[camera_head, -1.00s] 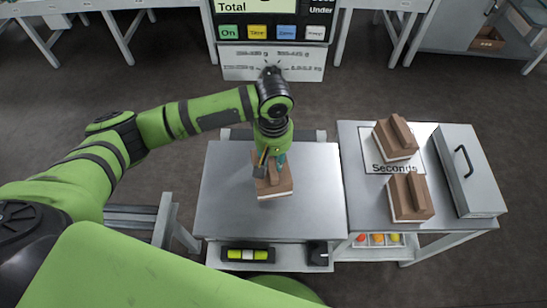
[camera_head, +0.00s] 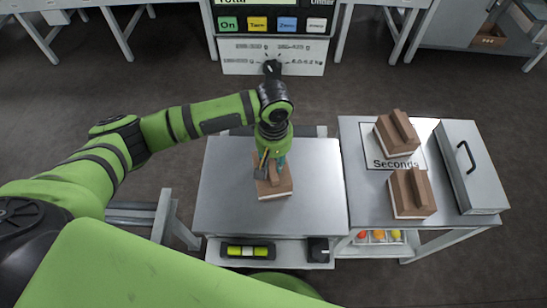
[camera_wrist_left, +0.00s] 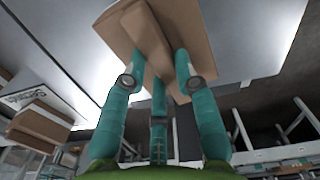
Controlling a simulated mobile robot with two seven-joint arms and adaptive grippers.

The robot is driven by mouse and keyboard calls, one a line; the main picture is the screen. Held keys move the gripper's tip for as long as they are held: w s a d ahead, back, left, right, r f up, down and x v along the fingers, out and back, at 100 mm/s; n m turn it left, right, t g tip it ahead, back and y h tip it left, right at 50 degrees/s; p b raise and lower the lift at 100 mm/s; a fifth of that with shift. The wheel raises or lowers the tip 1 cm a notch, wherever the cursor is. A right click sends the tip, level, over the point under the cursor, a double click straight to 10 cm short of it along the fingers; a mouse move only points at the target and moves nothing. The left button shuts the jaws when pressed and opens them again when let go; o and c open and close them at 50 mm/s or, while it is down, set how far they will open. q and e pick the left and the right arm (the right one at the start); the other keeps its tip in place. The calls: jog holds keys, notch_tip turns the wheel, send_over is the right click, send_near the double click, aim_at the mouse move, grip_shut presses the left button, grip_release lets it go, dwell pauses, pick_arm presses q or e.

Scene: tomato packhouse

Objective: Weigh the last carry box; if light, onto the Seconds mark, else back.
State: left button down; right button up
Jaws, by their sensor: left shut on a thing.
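A brown carry box (camera_head: 273,189) with a pale base is on or just above the metal scale platform (camera_head: 225,205); I cannot tell which. My left gripper (camera_head: 270,170) is over it, shut on its raised handle. The left wrist view shows the teal fingers (camera_wrist_left: 158,85) around the handle of the box (camera_wrist_left: 115,30). On the side table to the right, one carry box (camera_head: 397,137) stands on the white Seconds mark (camera_head: 375,161). Another carry box (camera_head: 410,193) stands just in front of it. My right gripper is out of view.
A grey case (camera_head: 469,168) with a black handle lies at the side table's right edge. A scale display with On, Tare and Zero buttons (camera_head: 265,24) stands behind, its reading cut off. The platform's left side is clear.

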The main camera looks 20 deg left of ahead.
pick_arm(q)
jog(key=shift+f, duration=0.2)
jog(key=c, duration=0.9)
grip_release()
jog(key=shift+f, duration=0.1)
jog(key=c, duration=0.3)
jog(key=shift+p, duration=0.35)
notch_tip(320, 180, up, 7)
jog(key=p, duration=0.9)
